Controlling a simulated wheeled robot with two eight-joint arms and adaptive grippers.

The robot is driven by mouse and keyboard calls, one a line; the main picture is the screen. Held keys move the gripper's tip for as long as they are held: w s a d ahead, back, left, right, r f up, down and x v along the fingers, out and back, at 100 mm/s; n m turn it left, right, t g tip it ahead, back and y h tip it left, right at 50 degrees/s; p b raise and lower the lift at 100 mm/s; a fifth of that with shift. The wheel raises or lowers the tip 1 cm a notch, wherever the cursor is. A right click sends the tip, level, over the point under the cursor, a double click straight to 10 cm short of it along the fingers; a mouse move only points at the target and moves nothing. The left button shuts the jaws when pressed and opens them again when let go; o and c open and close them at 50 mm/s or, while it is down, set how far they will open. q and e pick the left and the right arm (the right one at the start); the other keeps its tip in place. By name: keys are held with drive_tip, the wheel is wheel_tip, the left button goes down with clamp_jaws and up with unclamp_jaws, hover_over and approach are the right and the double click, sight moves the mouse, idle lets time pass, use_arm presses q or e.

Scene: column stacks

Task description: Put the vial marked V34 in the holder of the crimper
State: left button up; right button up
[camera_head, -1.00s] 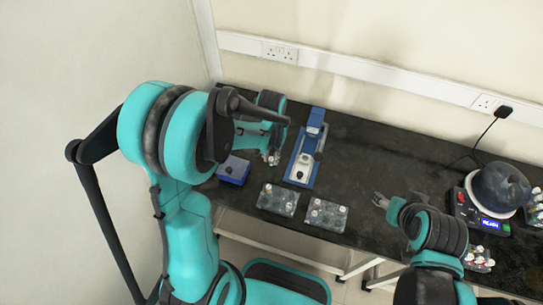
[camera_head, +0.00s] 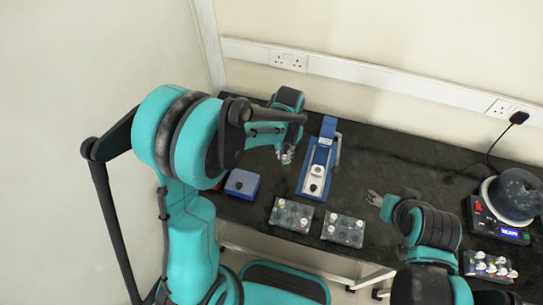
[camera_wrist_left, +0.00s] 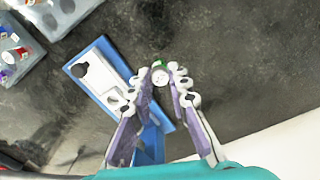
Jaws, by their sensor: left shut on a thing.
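My left gripper (camera_head: 286,157) is shut on a small vial (camera_wrist_left: 160,77) with a pale, marked top and a bit of green beside it; the marking is too small to read. The gripper is above the bench, just left of the crimper (camera_head: 327,138) in the head view. The crimper has a blue base, a pale block with a dark round part (camera_head: 316,171) at its front, and a side lever. My right gripper (camera_head: 374,198) looks open and empty over the bench.
Two clear vial racks (camera_head: 291,215) (camera_head: 343,229) stand in front of the crimper. A blue box (camera_head: 242,184) is to its left. At the right are a round dark device (camera_head: 513,193) with a lit display and another rack (camera_head: 488,267). The bench behind the right gripper is clear.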

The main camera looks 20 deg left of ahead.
use_arm(q)
drive_tip(key=shift+w+d+f+m+b, duration=0.3)
drive_tip(key=shift+d+m, duration=0.75)
drive_tip(key=shift+d, duration=0.9)
drive_tip(key=shift+w+d+f+m+b, duration=0.1)
drive_tip(key=shift+w+d+m+b, duration=0.3)
drive_tip(key=shift+d+m, duration=1.1)
drive_tip(key=shift+w+d+f+m+b, duration=0.2)
drive_tip(key=shift+w+d+m, duration=0.3)
drive_tip(key=shift+d, duration=1.9)
drive_tip(key=shift+s, duration=0.1)
drive_tip(key=shift+f+b, duration=0.65)
drive_tip(key=shift+b, duration=0.05)
drive_tip(key=shift+f, duration=0.3)
drive_tip(key=o, duration=1.2)
